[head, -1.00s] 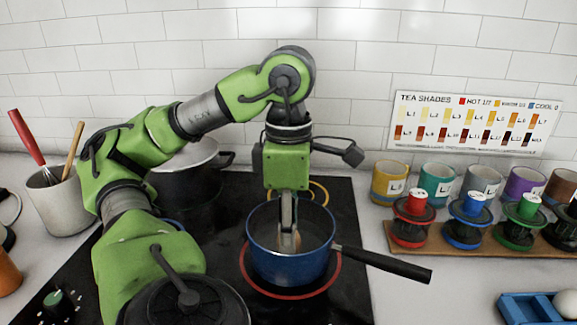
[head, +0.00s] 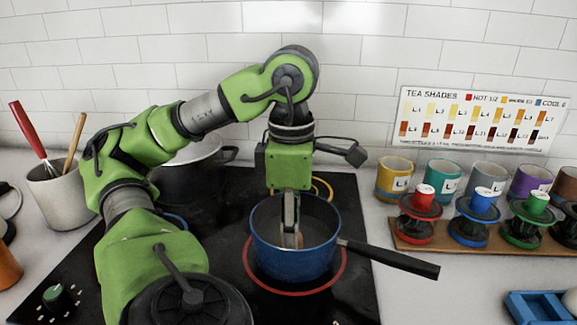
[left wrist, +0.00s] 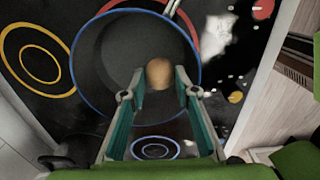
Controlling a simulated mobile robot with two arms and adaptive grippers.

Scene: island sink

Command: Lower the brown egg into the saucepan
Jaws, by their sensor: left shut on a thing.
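The blue saucepan (head: 293,259) sits on a red-ringed burner of the black cooktop, its dark handle (head: 392,259) pointing right. My left gripper (head: 291,236) points straight down into the saucepan, its fingers below the rim. It is shut on the brown egg (head: 299,240), which is mostly hidden behind the fingers in the head view. In the left wrist view the egg (left wrist: 159,73) shows between the two fingertips, inside the ring of the pan's blue rim (left wrist: 76,62). I cannot tell whether the egg touches the pan's bottom. My right gripper is not in view.
A large dark pot (head: 190,178) stands behind my left arm. A utensil crock (head: 60,196) is at the left. Several labelled cups and coloured spools on a wooden board (head: 440,242) stand at the right. A blue tray (head: 530,308) is at the lower right.

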